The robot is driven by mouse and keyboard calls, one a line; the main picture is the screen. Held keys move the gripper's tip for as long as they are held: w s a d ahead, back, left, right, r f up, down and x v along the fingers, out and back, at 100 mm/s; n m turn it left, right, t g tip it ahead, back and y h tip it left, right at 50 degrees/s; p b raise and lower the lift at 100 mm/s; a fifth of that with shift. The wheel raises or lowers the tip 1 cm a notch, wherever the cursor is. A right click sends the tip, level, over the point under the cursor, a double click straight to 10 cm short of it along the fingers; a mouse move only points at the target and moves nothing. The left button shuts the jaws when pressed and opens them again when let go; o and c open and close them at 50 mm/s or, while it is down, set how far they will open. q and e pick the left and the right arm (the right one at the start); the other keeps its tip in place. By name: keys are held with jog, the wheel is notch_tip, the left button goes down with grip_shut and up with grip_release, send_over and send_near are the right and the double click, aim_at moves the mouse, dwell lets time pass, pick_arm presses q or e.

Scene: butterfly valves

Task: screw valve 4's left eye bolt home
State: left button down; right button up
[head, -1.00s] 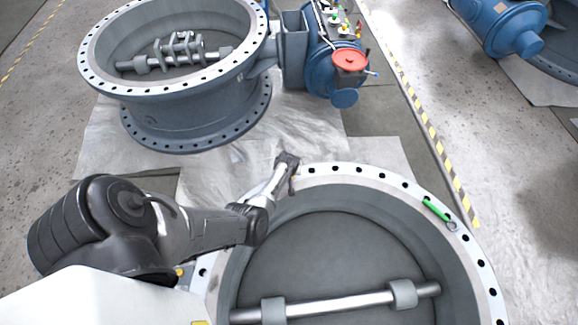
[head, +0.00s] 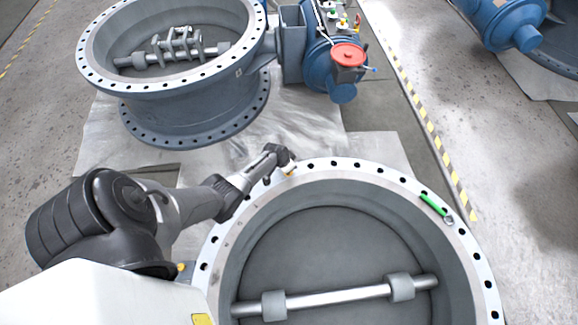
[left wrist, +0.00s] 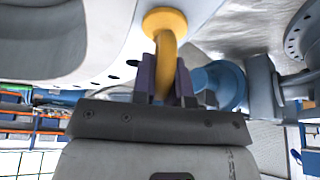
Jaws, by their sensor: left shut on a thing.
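The near valve (head: 213,240) lies flat with its pale, bolt-holed flange facing up. A yellow eye bolt (left wrist: 164,20) stands at the flange face in the left wrist view, its collar close to or against the pale surface; I cannot tell how deep its thread sits. In the head view only a small bit of it (head: 289,170) shows under the gripper, at the flange's far left edge. My left gripper (left wrist: 166,75) is shut on the eye bolt's ring, a finger on each side. It also shows in the head view (head: 284,160). My right gripper is not in view.
A green-handled tool (head: 433,204) lies on the flange's right side. A small yellow thing (head: 181,268) shows by the flange's left edge, beside my arm. Another valve (head: 195,100) with a blue actuator and red handwheel (head: 348,55) stands behind.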

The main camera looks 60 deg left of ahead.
pick_arm(q)
jog(key=shift+m+h+b, duration=0.3)
jog(key=shift+m, duration=0.6)
jog(key=c, duration=1.1)
grip_release()
jog(key=shift+r, duration=0.1)
jog(key=shift+s+r, duration=0.1)
jog(key=shift+r, duration=0.25)
jog(key=p+v, duration=0.6)
jog(key=v, duration=0.7)
jog(key=shift+a, duration=0.1)
